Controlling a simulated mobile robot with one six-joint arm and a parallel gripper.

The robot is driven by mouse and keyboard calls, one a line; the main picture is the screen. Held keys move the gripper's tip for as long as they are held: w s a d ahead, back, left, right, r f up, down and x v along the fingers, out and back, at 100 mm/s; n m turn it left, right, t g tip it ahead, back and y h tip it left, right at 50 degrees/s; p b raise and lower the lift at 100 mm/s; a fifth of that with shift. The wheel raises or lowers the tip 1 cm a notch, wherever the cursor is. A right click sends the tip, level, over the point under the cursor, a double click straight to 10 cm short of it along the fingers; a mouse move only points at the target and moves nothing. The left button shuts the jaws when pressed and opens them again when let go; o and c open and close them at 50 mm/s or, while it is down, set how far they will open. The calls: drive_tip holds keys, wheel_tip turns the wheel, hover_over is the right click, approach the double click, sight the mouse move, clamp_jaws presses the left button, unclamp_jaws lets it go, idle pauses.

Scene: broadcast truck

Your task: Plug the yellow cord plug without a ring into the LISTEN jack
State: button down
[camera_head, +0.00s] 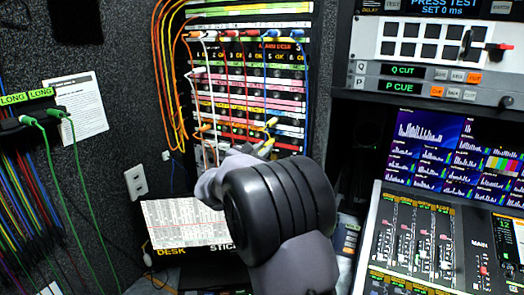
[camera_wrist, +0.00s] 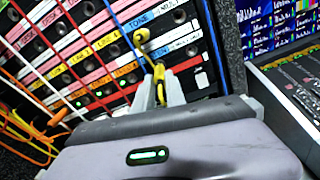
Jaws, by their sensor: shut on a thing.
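My gripper (camera_wrist: 160,94) is at the lower part of the patch panel, its two grey fingers closed around a yellow plug (camera_wrist: 159,75). In the head view my gripper (camera_head: 250,148) is partly hidden behind my dark wrist, with yellow (camera_head: 268,142) showing at the fingertips. A second yellow plug (camera_wrist: 141,37) sits at the panel just beyond the held one; it also shows in the head view (camera_head: 271,123). A yellow cord runs between the two plugs' area. I cannot make out a ring on either plug. The LISTEN label is too small to read, so I cannot tell its jack.
The patch panel (camera_head: 262,73) carries rows of jacks with red, white, blue and orange cords hanging across it. Orange cords (camera_head: 167,75) loop at its left. A mixing console (camera_head: 410,240) and monitors (camera_head: 440,150) stand at right. A lit sheet (camera_head: 185,222) lies below.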

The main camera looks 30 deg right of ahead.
drive_tip(key=shift+x, duration=1.05)
drive_tip(key=c, duration=1.3)
unclamp_jaws()
drive_tip(key=p+v, duration=0.1)
drive_tip(key=v, duration=1.6)
drive_tip(key=shift+s+p, duration=0.2)
drive_tip(key=shift+p, duration=0.2)
drive_tip(key=shift+a, duration=0.1)
